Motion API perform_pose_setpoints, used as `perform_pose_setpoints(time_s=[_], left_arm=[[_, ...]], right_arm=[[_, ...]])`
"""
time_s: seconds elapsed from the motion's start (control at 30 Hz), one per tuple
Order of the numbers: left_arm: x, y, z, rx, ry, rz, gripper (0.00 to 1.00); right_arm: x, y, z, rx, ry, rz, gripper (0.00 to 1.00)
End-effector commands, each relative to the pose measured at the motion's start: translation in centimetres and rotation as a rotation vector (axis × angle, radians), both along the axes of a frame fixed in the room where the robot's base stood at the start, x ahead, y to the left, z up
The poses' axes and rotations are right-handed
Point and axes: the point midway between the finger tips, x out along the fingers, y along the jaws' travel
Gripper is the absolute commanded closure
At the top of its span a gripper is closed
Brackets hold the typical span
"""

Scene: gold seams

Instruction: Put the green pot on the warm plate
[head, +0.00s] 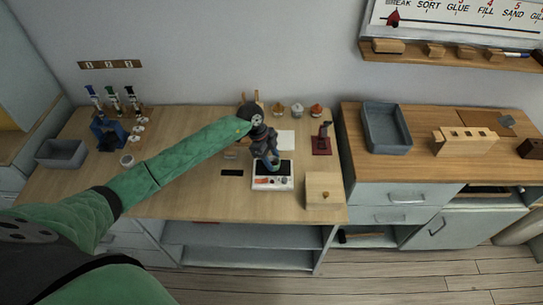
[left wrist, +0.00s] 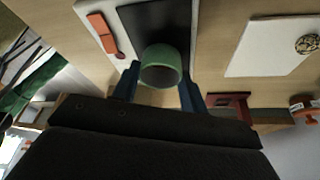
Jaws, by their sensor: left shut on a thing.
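The green pot (left wrist: 161,72) is a small round open vessel, seen between the two fingers of my left gripper (left wrist: 160,88) in the left wrist view. My left gripper (head: 270,161) is shut on it. The warm plate (head: 272,184) is a white unit with a black top and orange and dark marks on its front. In the left wrist view its black top (left wrist: 150,20) lies just beyond the pot. The pot is over or at the plate; I cannot tell whether it touches. My right gripper is not in view.
A wooden box (head: 323,190) stands right of the plate. A dark red stand (head: 322,145) and several small lidded jars (head: 297,109) are behind. A grey tray (head: 62,153) and a blue holder (head: 105,131) are at left. The table's front left is clear.

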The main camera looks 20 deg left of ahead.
Motion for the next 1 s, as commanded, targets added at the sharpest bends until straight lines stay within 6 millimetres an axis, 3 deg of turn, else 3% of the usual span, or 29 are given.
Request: perform_pose_setpoints(time_s=[0.4,0.43,0.53,0.9,1.0], left_arm=[[0.0,0.0,-0.5,0.000,0.001,-0.001,0.78],[0.0,0.0,-0.5,0.000,0.001,-0.001,0.55],[0.0,0.0,-0.5,0.000,0.001,-0.001,0.35],[0.0,0.0,0.0,0.000,0.000,-0.001,0.35],[0.1,0.5,0.6,0.001,-0.002,0.000,0.35]], right_arm=[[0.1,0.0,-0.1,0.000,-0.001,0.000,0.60],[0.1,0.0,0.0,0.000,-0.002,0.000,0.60],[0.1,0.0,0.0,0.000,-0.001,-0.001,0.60],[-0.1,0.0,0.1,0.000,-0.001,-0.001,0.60],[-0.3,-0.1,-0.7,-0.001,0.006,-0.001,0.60]])
